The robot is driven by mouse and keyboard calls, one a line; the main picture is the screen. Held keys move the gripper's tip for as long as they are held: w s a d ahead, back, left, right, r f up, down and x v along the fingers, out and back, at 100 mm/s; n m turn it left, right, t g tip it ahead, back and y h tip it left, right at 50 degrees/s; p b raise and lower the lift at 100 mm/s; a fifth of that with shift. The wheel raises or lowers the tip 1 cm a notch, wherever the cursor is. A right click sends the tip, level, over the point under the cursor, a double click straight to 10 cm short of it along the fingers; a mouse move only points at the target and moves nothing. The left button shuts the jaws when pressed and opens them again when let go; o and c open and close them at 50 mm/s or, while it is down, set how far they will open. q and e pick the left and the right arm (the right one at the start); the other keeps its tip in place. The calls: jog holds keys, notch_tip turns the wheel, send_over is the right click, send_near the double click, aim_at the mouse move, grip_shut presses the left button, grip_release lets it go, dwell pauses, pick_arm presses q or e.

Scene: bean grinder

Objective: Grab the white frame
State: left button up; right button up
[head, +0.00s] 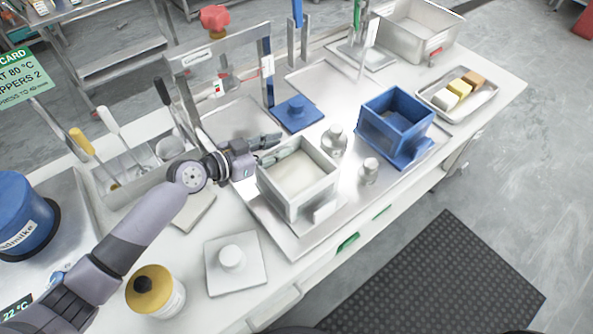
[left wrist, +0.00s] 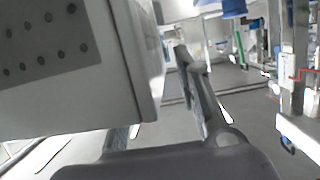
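The white frame (head: 322,186), an open-topped square box, stands on the metal tray in the middle of the bench. My left gripper (head: 275,146) is at its far left corner, with its fingers along the far wall. In the left wrist view, the white frame (left wrist: 140,60) fills the upper left, with a grey panel with holes on its side. The left gripper (left wrist: 160,110) shows its fingers spread apart there; the left finger is partly hidden by the frame. I cannot tell whether a finger touches it. My right gripper is not in view.
A blue box (head: 400,125) and metal weights (head: 335,140) stand to the right of the frame. A white plate with a knob (head: 235,262) lies in front. A utensil holder (head: 135,175) stands on the left.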

pick_arm(q)
jog(key=shift+w+d+f, duration=0.1)
jog(key=shift+w+d, duration=0.1)
jog(key=shift+d, duration=0.1)
jog(key=shift+c, duration=0.2)
grip_shut()
dwell(0.3)
